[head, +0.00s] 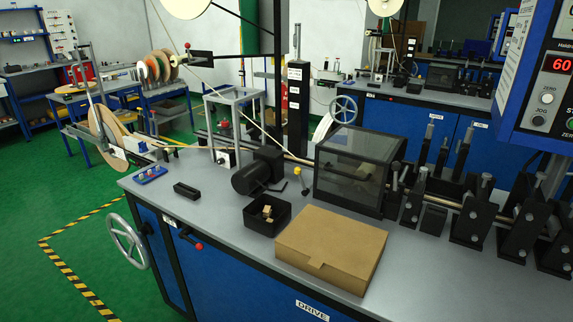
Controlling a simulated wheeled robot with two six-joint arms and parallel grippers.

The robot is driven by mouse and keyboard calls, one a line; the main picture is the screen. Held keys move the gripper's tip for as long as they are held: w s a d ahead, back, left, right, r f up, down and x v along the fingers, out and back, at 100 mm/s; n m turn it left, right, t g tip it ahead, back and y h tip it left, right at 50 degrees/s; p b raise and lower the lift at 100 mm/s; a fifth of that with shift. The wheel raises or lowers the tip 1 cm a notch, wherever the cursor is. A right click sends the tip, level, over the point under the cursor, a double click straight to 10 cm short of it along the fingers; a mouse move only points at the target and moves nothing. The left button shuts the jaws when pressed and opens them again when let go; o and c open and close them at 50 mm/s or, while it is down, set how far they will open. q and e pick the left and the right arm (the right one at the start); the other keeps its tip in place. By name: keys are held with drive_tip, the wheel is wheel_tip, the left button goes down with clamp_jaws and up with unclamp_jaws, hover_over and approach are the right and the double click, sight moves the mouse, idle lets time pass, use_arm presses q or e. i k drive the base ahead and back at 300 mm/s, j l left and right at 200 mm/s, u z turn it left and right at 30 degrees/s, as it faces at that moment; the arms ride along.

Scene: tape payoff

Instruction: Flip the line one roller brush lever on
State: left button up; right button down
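No label reading roller brush is legible, so I cannot tell for sure which part is the lever. A short lever-like part with a yellow tip (299,174) stands on the grey bench top (225,215), beside a black motor-like unit (258,172). It leans slightly to the left. A lever with a red ball knob (198,246) sticks out from the blue front of the bench, at the left. Another small red knob (188,46) tops a black arm further back. Neither of my grippers shows in the head view.
A cardboard box (330,247) and a black bin (267,214) with small tan pieces stand near the bench front. A dark clear-sided enclosure (355,165) and black roller stands (470,215) fill the right. A handwheel (127,241) projects at the left. Green floor is clear there.

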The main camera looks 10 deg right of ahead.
sight(306, 191)
drive_tip(key=i+j, duration=0.2)
drive_tip(key=i+j+z, duration=0.1)
drive_tip(key=j, duration=0.3)
drive_tip(key=i+j, duration=0.2)
drive_tip(key=j, duration=0.15)
drive_tip(key=i+j+z, duration=0.15)
drive_tip(key=i+j, duration=0.05)
drive_tip(key=j, duration=0.1)
